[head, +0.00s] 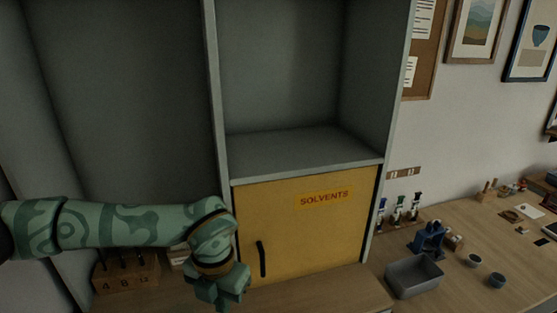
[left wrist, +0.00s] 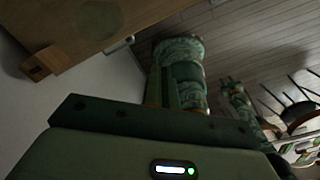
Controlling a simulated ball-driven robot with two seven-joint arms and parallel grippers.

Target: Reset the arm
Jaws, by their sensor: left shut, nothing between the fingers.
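My left arm comes in from the left in the head view, green with darker swirls. My left gripper (head: 222,290) is at its end, pointing down in front of the left part of a yellow cabinet door and near its dark handle (head: 262,259). The gripper is shut and empty. The yellow door (head: 310,235) carries a "SOLVENTS" label (head: 324,198) and looks closed. In the left wrist view the green gripper body (left wrist: 150,150) fills the bottom. My right gripper is not in the head view.
A grey cabinet with an empty open shelf (head: 290,140) stands above the door.

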